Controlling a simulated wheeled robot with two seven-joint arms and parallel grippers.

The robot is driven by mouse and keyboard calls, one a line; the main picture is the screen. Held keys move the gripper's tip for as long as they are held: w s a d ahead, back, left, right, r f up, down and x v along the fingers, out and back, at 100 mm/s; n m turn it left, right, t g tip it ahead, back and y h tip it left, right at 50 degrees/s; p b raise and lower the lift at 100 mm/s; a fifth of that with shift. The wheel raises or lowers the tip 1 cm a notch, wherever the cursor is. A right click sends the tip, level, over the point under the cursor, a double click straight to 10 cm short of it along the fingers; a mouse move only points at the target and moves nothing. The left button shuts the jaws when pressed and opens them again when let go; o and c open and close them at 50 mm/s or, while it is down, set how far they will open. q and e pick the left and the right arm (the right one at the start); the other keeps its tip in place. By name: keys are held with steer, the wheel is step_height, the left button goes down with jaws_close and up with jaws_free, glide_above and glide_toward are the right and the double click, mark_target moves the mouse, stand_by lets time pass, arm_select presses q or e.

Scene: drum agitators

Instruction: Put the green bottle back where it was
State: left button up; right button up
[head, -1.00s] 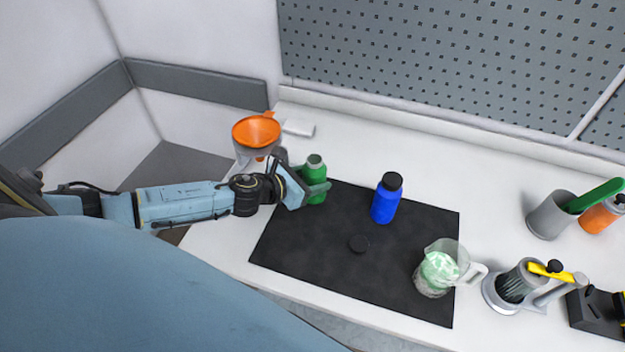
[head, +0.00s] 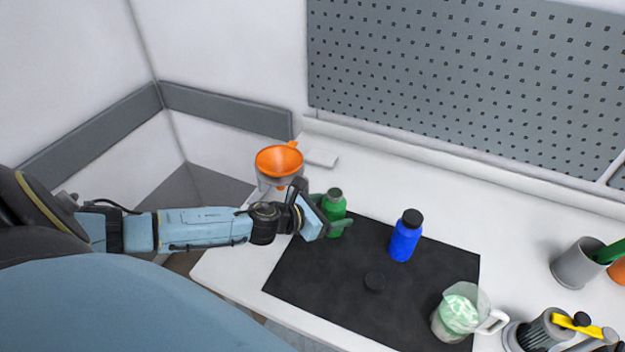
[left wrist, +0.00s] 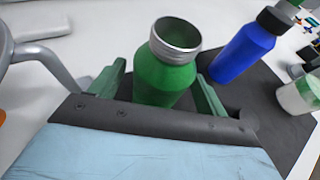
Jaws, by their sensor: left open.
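The green bottle (head: 335,210) stands upright, uncapped, at the back left corner of the black mat (head: 300,275). In the left wrist view the bottle (left wrist: 165,80) shows its open metal neck. My left gripper (head: 335,224) is open, with its green fingers on either side of the bottle; in the left wrist view (left wrist: 160,90) gaps show beside the bottle. My right gripper is not in view.
A blue bottle (head: 405,236) with a black cap stands on the mat. A beaker (head: 458,314) with pale green contents stands at its right front. An orange funnel (head: 279,160) sits in a holder behind my left gripper. A grey cup (head: 577,263) is at right.

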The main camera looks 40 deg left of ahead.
arm_select(q)
steer(key=b+v, duration=0.1)
steer(key=v, duration=1)
steer(key=shift+s, duration=0.35)
